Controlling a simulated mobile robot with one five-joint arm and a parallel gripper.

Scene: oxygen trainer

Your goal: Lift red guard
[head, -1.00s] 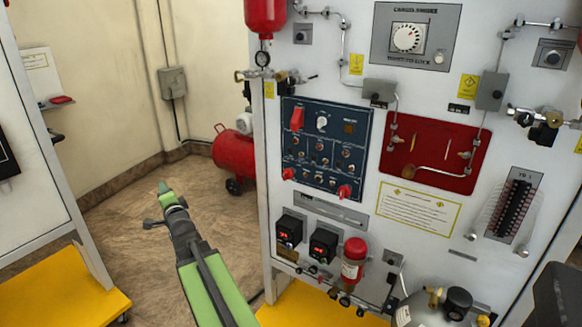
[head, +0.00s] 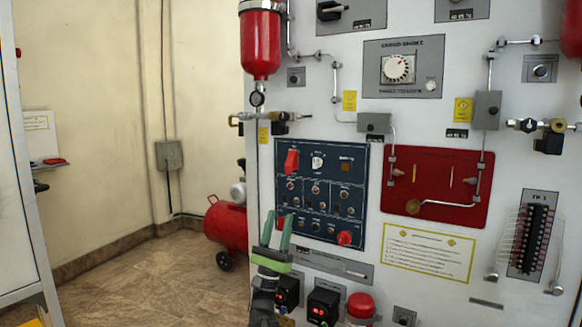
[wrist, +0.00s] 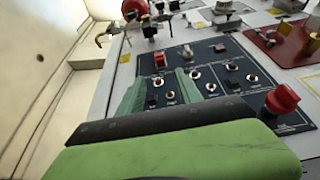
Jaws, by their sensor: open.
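The dark blue switch panel (head: 330,212) is on the white trainer board. A red guard (head: 292,162) sits at its upper left; it also shows in the wrist view (wrist: 160,58), beyond my fingertips. A red piece (head: 344,238) at the panel's lower right appears large in the wrist view (wrist: 282,98). Another red bit (head: 281,222) at the lower left is partly hidden by my fingers. My gripper (head: 276,232) has its green fingers apart and empty, pointing up below the upper-left guard. The fingers also show in the wrist view (wrist: 160,92). I cannot tell whether they touch the panel.
A red cylinder (head: 261,45) and a pipe fitting (head: 270,117) jut out above the panel. Small black boxes with red displays (head: 323,306) stick out below it. A red compressor (head: 226,224) stands on the floor at left. Open floor lies left of the board.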

